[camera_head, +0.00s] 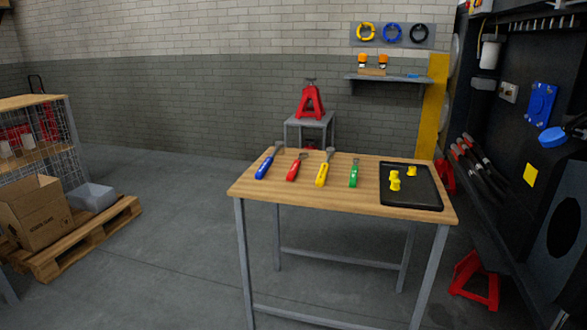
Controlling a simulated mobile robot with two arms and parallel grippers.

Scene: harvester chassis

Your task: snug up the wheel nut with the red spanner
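A red spanner (293,171) lies on the wooden-topped table (330,193), between a blue-handled tool and a yellow-handled one. Its red handle points toward the near edge and its grey head toward the far edge. A dark harvester chassis (525,190) stands along the right side. A blue round part (551,137) sits on its side; I cannot tell which fitting, if any, is the wheel nut. Neither of my grippers is in view.
Blue (265,167), yellow (322,173) and green (354,176) tools lie on the table beside a black tray (412,198) with yellow pieces. Red stands (474,280) are by the chassis. A pallet (75,240) with a cardboard box (35,208) stands left. Floor is clear left of the table.

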